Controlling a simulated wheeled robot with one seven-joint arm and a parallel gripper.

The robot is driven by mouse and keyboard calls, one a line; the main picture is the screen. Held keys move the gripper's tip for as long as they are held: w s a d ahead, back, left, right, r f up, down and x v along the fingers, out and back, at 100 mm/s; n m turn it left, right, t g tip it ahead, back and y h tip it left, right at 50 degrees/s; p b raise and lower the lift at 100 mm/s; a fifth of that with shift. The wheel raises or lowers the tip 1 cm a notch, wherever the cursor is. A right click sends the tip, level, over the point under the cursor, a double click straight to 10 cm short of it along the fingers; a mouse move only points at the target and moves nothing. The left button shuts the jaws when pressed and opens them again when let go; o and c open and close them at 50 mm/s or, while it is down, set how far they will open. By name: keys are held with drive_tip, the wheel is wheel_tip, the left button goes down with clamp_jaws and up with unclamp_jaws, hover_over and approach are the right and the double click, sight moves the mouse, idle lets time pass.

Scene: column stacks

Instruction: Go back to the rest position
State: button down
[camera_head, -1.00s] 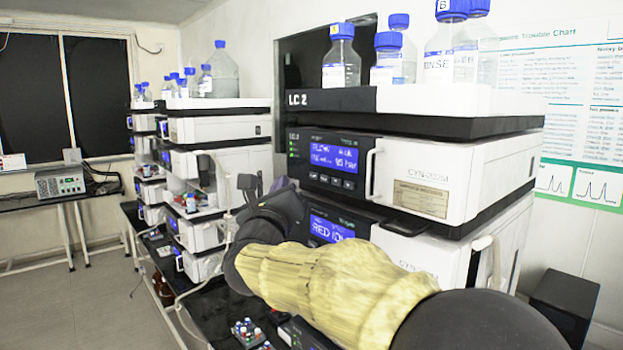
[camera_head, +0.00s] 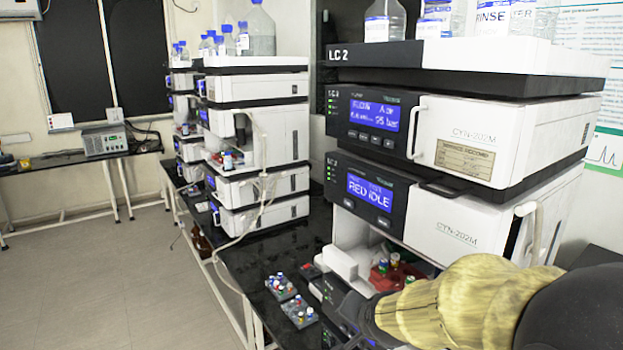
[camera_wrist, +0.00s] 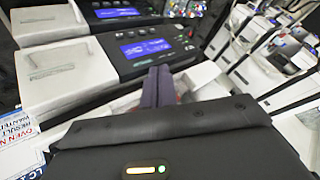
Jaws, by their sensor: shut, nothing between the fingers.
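My gripper (camera_wrist: 158,86) shows in the wrist view with its two dark fingers together and nothing between them. It points toward the LC 2 stack (camera_head: 465,150). In the head view my arm, in its yellow sleeve, enters from the lower right and reaches left in front of the stack's lowest part. The fingertips are hard to make out there. The RED IDLE module (camera_head: 370,190) sits above an open bay with colored-capped vials (camera_head: 395,262) on a red tray. My arm hides part of that bay's front.
Small vial racks (camera_head: 290,300) lie on the black bench (camera_head: 265,255) left of the stack. A second instrument stack (camera_head: 255,135) stands farther back, with blue-capped bottles on top. Bottles (camera_head: 385,20) also stand on the near stack. The floor (camera_head: 110,270) at left is clear.

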drive_tip(key=s+d+f+n+g, duration=0.2)
drive_tip(key=s+f+n+g, duration=0.1)
drive_tip(key=s, duration=0.4)
drive_tip(key=s+d+f+n+g+h, duration=0.1)
drive_tip(key=s+d+f+n+g, duration=0.2)
drive_tip(key=s+f, duration=0.2)
drive_tip(key=shift+s+d+f+n, duration=0.35)
drive_tip(key=shift+s+f+n, duration=0.05)
drive_tip(key=shift+s, duration=0.85)
idle(3.5)
